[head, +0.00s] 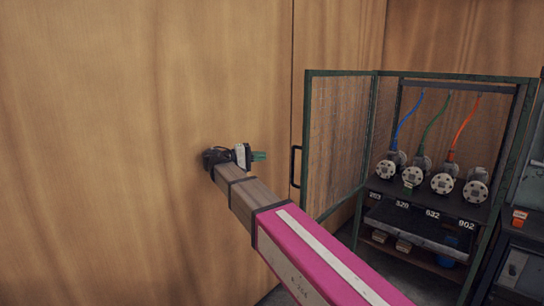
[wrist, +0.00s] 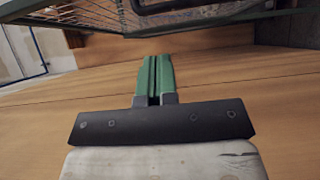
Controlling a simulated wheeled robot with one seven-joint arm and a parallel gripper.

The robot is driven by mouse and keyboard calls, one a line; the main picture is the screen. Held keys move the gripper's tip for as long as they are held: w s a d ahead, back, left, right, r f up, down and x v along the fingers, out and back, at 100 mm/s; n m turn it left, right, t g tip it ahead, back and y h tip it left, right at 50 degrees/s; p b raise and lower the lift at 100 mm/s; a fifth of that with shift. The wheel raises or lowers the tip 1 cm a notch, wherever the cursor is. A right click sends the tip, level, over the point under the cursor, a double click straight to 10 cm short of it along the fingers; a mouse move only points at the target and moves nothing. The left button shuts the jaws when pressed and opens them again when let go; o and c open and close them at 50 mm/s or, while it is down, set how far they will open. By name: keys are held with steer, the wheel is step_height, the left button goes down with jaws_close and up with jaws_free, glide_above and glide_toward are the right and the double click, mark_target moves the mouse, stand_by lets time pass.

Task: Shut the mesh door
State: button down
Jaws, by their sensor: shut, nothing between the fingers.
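The mesh door (head: 337,140) has a green frame and stands swung open on the left side of the green-framed cabinet (head: 455,79). A black bar handle (head: 294,167) sits on the door's free left edge. My gripper (head: 259,156) has green fingers and is shut and empty, left of the handle and apart from it in the head view. In the wrist view my fingertips (wrist: 153,60) point toward the door's mesh (wrist: 90,14), which crosses the top. Part of the black handle (wrist: 180,4) shows at the top edge there.
Inside the cabinet, several round flanged fittings (head: 442,184) stand on a numbered shelf, some with blue, green and orange hoses. A dark tray (head: 425,228) is below. A wooden wall (head: 150,80) fills the left and back. Dark equipment (head: 515,265) stands at right.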

steer(key=x, duration=0.9)
steer(key=shift+d+f, duration=0.1)
